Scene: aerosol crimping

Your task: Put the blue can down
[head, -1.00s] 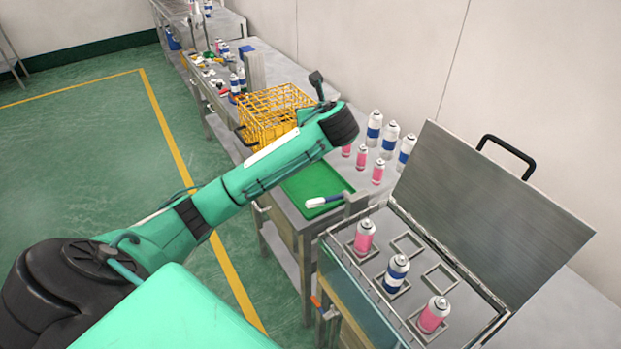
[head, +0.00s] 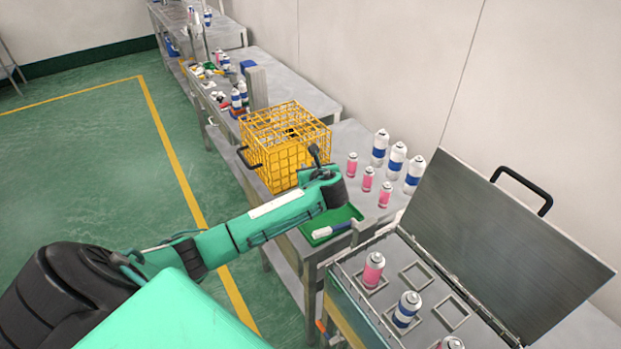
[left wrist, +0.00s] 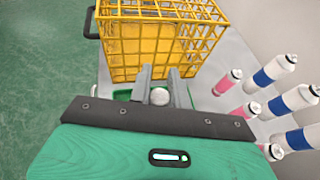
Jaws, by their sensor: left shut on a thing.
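My left gripper (left wrist: 160,84) is shut on a can (left wrist: 160,96). In the left wrist view only the can's pale round top shows between the fingers, so its coloured band is hidden. In the head view my left wrist hides the fingers and the held can, above the table by the green tray (head: 351,213). The near rim of the yellow wire crate (left wrist: 165,14) lies beyond the fingers in the left wrist view; the crate also shows in the head view (head: 285,155). I cannot tell whether the held can touches anything. My right gripper is out of view.
Several white cans with blue bands (head: 396,162) and pink cans (head: 368,180) stand right of my wrist. The open metal box (head: 385,245) nearby holds a pink can (head: 373,270) and a blue-banded can (head: 406,310). A white-ended tool (head: 328,231) lies on the tray.

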